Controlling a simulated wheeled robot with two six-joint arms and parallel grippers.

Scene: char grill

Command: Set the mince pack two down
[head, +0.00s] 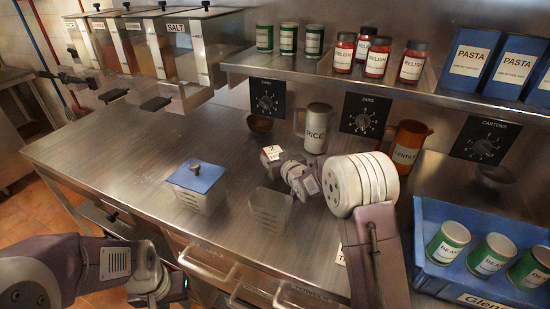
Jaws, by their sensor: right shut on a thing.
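A small pack (271,153) with a white and red label reading 2 shows at the tip of my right gripper (284,168). My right gripper is shut on this pack, over the middle of the steel counter (130,150). The gripper and wrist hide part of the pack, and I cannot tell whether it touches the counter. My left gripper (152,290) is low at the front left, in front of the counter's drawers and away from the pack. Its fingers are not clear.
A blue-lidded clear container (197,199) and an open clear container (270,208) stand near the counter's front. A RICE jug (317,130), a small dark bowl (259,124) and a LENTIL jug (408,146) stand behind. A blue crate (436,215) with cans is at right.

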